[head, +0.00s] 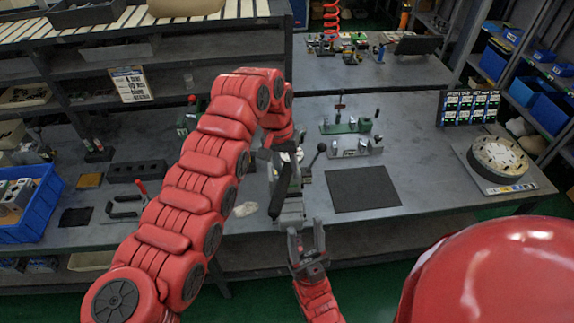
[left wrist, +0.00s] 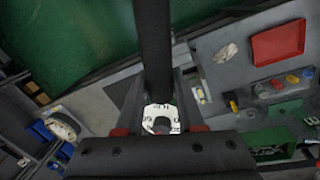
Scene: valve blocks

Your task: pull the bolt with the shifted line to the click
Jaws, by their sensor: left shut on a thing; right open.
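My left gripper (head: 283,155) reaches down over the bench, partly hidden by my own arm. In the left wrist view its fingers (left wrist: 163,108) are closed in around the lower end of a long dark bar (left wrist: 153,45). The bar also shows in the head view (head: 280,192), slanting towards me over a grey block (head: 291,212). A white lettered plate (left wrist: 158,118) shows between the fingers. A bolt and its line are too small or hidden to tell. My right gripper (head: 308,252) is open and empty in front of the bench edge, below the block.
A dark mat (head: 363,189) lies right of the block. A lever with a black knob (head: 318,152), a grey fixture (head: 356,147) and a green fixture (head: 347,126) stand behind. A red-handled clamp (head: 127,205) and blue bin (head: 37,210) are left. A round disc (head: 497,157) is right.

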